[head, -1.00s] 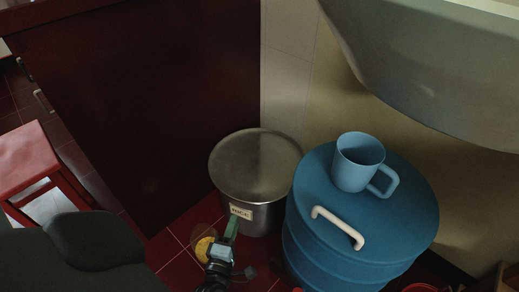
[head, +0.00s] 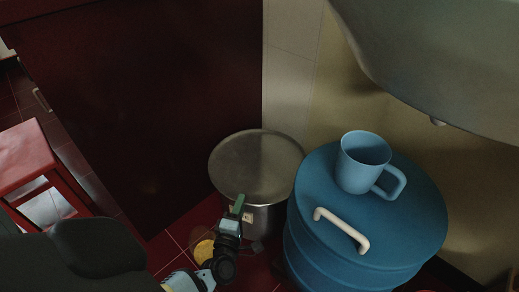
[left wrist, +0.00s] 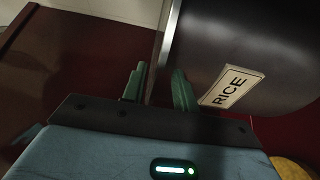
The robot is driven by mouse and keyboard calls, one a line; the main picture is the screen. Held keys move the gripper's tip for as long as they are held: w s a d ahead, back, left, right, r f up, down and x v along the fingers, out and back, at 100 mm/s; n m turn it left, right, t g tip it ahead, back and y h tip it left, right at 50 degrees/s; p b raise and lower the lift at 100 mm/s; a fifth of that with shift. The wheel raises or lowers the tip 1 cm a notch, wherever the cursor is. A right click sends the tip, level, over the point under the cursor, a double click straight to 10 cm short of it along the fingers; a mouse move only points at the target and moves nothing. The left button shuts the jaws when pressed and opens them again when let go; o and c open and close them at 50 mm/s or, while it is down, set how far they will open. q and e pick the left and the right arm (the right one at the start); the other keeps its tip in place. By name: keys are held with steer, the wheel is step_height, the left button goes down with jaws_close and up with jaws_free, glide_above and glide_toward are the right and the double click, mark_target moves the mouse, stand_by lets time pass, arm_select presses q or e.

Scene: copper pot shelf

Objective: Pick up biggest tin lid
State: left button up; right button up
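A round steel tin (head: 266,220) labelled RICE stands on the floor, its flat grey lid (head: 258,165) on top. My left gripper (head: 239,204) is at the lid's near edge in the head view. In the left wrist view the gripper (left wrist: 160,86) is open, with a gap between its green fingers. The rim of the lid (left wrist: 171,32) runs down between the fingertips, and the RICE label (left wrist: 231,87) is just right of them. I cannot tell whether either finger touches the rim. My right gripper is not in view.
A blue drum (head: 325,255) with a white handle (head: 341,231) stands right of the tin, a blue mug (head: 362,163) on top. A dark red cabinet (head: 140,110) is behind left. A pale overhanging basin (head: 440,60) is upper right. A red stool (head: 28,155) stands left.

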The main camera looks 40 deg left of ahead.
arm_select(q)
steer(key=c, duration=0.6)
jaws_close()
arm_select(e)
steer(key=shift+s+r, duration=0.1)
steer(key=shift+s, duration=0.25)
arm_select(q)
steer(key=shift+w+r, duration=0.1)
steer(key=shift+r, duration=0.05)
